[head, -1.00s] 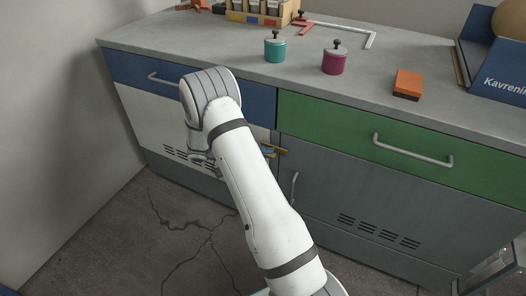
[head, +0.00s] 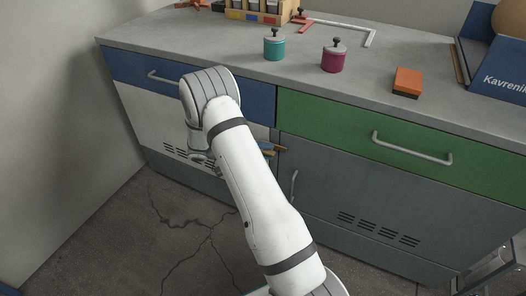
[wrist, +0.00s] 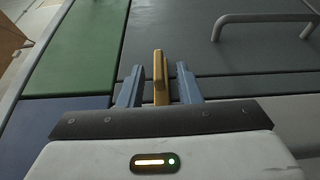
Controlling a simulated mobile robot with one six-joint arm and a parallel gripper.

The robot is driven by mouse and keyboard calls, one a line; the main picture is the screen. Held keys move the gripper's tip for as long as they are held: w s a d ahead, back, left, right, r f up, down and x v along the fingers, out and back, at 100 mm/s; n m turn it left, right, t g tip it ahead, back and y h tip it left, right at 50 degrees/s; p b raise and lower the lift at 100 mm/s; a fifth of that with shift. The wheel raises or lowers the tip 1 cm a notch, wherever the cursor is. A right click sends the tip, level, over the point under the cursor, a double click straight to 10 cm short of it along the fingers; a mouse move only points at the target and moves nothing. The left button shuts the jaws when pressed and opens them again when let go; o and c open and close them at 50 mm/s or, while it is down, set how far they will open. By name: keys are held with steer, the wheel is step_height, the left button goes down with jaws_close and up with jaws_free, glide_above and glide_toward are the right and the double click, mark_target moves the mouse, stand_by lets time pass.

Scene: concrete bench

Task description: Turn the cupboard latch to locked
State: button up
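The cupboard latch is a yellow-orange bar (wrist: 158,78) in the wrist view, standing out from the grey cupboard front. My gripper (wrist: 157,80) is open, with one blue finger on each side of the latch. A narrow gap shows between the bar and each finger, so I see no clear contact. In the head view a small part of the latch (head: 275,149) shows just right of my arm, below the drawers. My gripper is mostly hidden behind my arm there.
Above are a blue drawer (head: 130,73) and a green drawer (head: 350,125) with a bar handle (head: 412,150). A grey door (head: 385,200) has a curved handle (head: 294,186). Teal (head: 274,47) and magenta (head: 334,60) pots and an orange block (head: 407,82) stand on the worktop.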

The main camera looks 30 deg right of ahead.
steer(key=p+v, duration=0.2)
steer(key=v, duration=0.5)
steer(key=shift+w+a, duration=0.15)
steer(key=shift+a, duration=0.2)
steer(key=s+r+n+t+y+p, duration=0.1)
steer(key=s+r+y+p, duration=0.2)
steer(key=r, duration=0.5)
steer(key=s+r+t+y+p, duration=0.1)
steer(key=s+r+y+p, duration=0.15)
steer(key=r+p, duration=0.35)
steer(key=s+r+n+y+p, duration=0.1)
steer(key=s+r+y+p, duration=0.15)
steer(key=r, duration=0.65)
steer(key=s+a+r+n+t+y+p, duration=0.1)
steer(key=s+a+r+t+y+p, duration=0.1)
steer(key=s+r+p, duration=0.3)
steer(key=s+a+r+n+t+y+p, duration=0.1)
steer(key=s+a+r+t+y+p, duration=0.1)
steer(key=s+r+p, duration=0.4)
steer(key=s+a+r+n+t+y+p, duration=0.1)
steer(key=s+a+r+t+y+p, duration=0.2)
steer(key=r, duration=1)
steer(key=s+t+p, duration=0.2)
steer(key=p, duration=0.2)
steer(key=shift+s+n+t+y, duration=0.3)
steer(key=shift+n+y, duration=0.1)
